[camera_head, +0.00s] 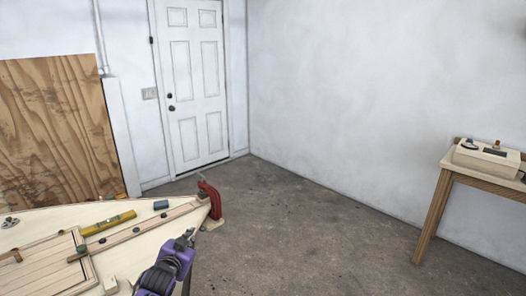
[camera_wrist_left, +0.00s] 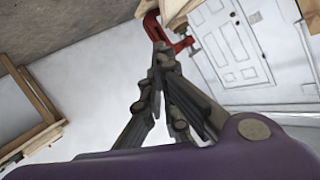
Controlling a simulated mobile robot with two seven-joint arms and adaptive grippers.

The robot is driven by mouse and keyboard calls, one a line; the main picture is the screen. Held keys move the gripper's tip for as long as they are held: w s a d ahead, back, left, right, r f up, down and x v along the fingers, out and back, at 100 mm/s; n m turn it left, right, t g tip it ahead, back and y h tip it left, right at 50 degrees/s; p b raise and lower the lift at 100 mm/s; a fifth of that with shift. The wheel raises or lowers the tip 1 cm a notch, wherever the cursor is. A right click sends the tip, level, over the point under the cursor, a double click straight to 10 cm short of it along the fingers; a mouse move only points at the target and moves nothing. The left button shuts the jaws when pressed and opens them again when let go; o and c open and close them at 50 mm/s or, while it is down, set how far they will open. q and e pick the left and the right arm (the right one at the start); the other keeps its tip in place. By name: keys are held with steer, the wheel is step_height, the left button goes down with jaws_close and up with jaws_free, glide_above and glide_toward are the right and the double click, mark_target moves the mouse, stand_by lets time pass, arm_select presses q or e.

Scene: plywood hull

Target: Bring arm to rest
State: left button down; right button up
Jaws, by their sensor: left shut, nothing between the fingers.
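My left gripper (camera_head: 189,235) sits at the end of my purple arm, near the front right corner of the hull panel (camera_head: 40,222). Its fingers are shut and empty, and they meet at the tips in the left wrist view (camera_wrist_left: 160,48). A red clamp (camera_head: 210,200) grips the panel's corner, a little beyond the gripper. The clamp also shows just past the fingertips in the left wrist view (camera_wrist_left: 153,27). I cannot tell the exact gap between them. My right gripper is not in view.
A wooden table (camera_head: 470,176) with a box-like device (camera_head: 487,158) stands at the right. The concrete floor (camera_head: 310,235) between is clear. A white door (camera_head: 193,90) is at the back.

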arm_select(q)
steer(key=s+d+f+n+g, duration=0.1)
steer(key=s+f, duration=0.8)
steer(key=s, duration=0.3)
steer(key=s+d+f+n+g, duration=0.1)
steer(key=s+f+g, duration=0.1)
steer(key=s+f, duration=0.85)
steer(key=s+d+f+n+g, duration=0.1)
steer(key=s, duration=1.3)
steer(key=s+d+f+n+g, duration=0.1)
steer(key=s, duration=1.4)
steer(key=shift+s+d+g, duration=0.25)
steer(key=shift+d+g, duration=0.05)
steer(key=shift+g, duration=0.1)
steer(key=shift+f, duration=0.1)
